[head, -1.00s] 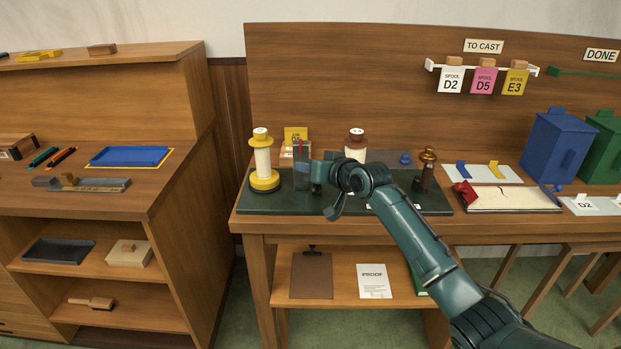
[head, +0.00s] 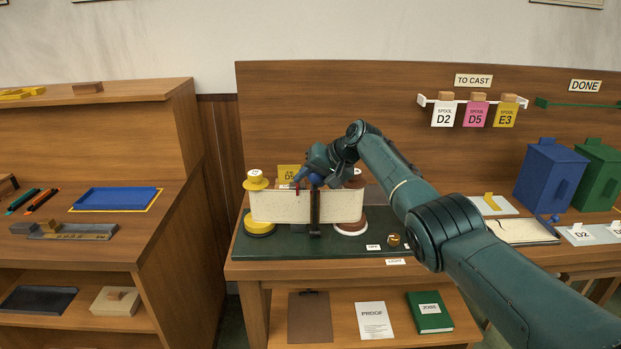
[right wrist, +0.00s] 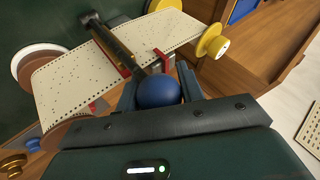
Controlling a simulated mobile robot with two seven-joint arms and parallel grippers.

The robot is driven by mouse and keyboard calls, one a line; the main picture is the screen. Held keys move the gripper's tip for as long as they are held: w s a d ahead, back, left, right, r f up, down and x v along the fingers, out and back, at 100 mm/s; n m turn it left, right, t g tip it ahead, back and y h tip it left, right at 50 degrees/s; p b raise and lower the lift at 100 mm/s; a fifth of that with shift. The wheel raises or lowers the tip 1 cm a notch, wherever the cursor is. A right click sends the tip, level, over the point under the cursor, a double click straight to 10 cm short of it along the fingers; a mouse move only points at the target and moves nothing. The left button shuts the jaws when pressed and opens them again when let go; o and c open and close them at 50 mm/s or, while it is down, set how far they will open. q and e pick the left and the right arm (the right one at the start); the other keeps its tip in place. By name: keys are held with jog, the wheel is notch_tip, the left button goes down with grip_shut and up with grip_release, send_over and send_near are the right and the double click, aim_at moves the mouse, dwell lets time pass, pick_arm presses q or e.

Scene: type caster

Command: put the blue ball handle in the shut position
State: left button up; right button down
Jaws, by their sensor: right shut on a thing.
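The blue ball handle (right wrist: 158,91) sits between the two fingers of my right gripper (right wrist: 160,88) in the right wrist view. In the head view my right gripper (head: 317,178) is shut on the ball (head: 316,180), above the dark green base (head: 290,250). A dark upright bar (head: 315,207) stands below the ball, in front of a cream punched paper strip (head: 280,206). The strip spans from the yellow spool (head: 259,228) to the brown spool (head: 350,229). In the right wrist view the bar (right wrist: 112,45) crosses the strip. My left gripper is not in view.
A brass knob (head: 393,240) is at the base's right. A blue bin (head: 548,178) and a green bin (head: 598,180) stand at the right. Spool cards hang from a white rail (head: 472,103). My right arm covers the bench's middle right.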

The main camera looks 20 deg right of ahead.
jog(key=shift+w, duration=0.15)
dwell(0.3)
jog(key=c, duration=0.9)
grip_release()
jog(key=shift+f, duration=0.15)
jog(key=shift+s+d+r+p, duration=0.25)
jog(key=shift+d+r+p, duration=0.05)
jog(key=shift+r, duration=0.3)
jog(key=b+v, duration=0.1)
jog(key=v, duration=1.1)
jog(key=shift+a+f, duration=0.1)
